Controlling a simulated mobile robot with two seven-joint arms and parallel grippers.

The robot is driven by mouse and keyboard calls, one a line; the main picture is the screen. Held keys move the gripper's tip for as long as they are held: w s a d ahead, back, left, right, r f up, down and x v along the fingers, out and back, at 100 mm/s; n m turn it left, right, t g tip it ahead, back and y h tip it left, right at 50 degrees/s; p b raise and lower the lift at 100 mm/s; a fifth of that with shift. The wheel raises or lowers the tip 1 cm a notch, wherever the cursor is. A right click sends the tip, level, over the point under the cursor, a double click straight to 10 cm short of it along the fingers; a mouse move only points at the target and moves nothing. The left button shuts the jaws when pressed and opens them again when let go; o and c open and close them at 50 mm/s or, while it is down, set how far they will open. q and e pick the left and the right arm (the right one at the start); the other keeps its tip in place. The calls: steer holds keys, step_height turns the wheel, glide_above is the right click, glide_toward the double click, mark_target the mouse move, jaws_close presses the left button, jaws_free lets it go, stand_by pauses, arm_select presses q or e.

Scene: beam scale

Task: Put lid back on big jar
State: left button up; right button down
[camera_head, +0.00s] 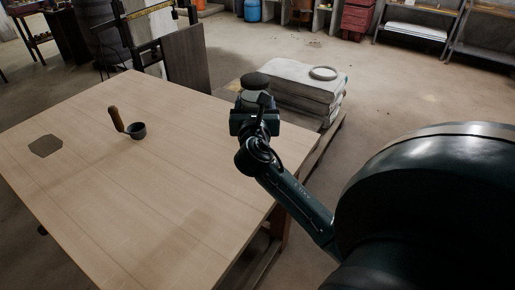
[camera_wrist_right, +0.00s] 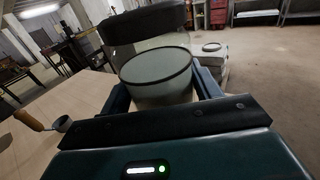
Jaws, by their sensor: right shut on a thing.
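My right gripper (camera_head: 254,112) is at the table's far right corner. It is shut on a pale round body with a dark rim (camera_wrist_right: 156,66), seen between the fingers in the wrist view. Its top looks grey-green in the head view (camera_head: 251,97). I cannot tell whether this is a lid or a smaller jar. Just beyond it is a clear glass jar (camera_wrist_right: 126,46) with a thick dark lid (camera_wrist_right: 146,20) at its top; the dark top also shows in the head view (camera_head: 256,80). The gripper hides the bases. My left gripper is not in view.
A scoop with a wooden handle (camera_head: 116,119) stands on the wooden table (camera_head: 150,200). A flat dark patch (camera_head: 45,146) lies at left. Beyond the right edge are stacked grey sacks (camera_head: 295,83) with a pale ring (camera_head: 323,73) on top. The table's middle is clear.

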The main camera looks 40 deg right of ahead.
steer(key=shift+w+d+h, duration=0.1)
steer(key=shift+d+h, duration=0.2)
steer(key=shift+d, duration=0.2)
step_height(320, 180, down, 6)
steer(key=shift+r+b, duration=0.2)
steer(key=shift+b, duration=0.6)
steer(key=shift+f, duration=0.25)
